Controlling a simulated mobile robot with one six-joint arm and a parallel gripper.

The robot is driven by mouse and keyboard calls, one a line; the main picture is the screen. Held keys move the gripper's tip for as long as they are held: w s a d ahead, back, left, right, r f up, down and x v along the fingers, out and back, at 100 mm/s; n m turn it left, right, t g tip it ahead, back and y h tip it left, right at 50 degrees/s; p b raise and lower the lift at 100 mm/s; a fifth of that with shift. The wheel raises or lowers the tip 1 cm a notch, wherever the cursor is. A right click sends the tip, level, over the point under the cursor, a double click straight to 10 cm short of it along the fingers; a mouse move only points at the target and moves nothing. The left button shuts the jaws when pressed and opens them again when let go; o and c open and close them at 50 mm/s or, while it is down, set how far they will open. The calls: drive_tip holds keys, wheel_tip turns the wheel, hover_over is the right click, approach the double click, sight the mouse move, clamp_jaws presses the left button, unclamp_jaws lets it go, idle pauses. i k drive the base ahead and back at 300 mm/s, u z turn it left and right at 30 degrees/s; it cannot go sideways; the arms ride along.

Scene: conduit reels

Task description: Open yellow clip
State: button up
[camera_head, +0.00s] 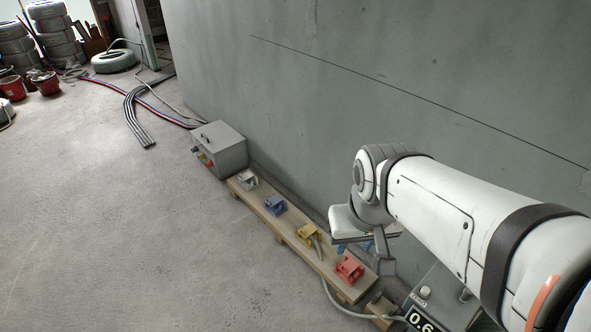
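The yellow clip (307,234) sits on a long wooden board (262,203) on the floor along the wall. It is between a blue clip (275,205) and a red clip (349,269). A grey conduit (319,248) shows at its right side and runs down towards the board; whether the clip is open or shut is too small to tell. My gripper (382,262) points down to the right of the yellow clip, above and behind the red clip, apart from the yellow one. My arm covers part of it, and its finger opening cannot be made out.
A white clip (247,180) is at the board's far end, beside a grey metal box (220,150) with coloured sockets.

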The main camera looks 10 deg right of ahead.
sight(308, 230)
drive_tip(key=u, duration=0.05)
drive_tip(key=i, duration=1)
drive_tip(key=z, duration=0.1)
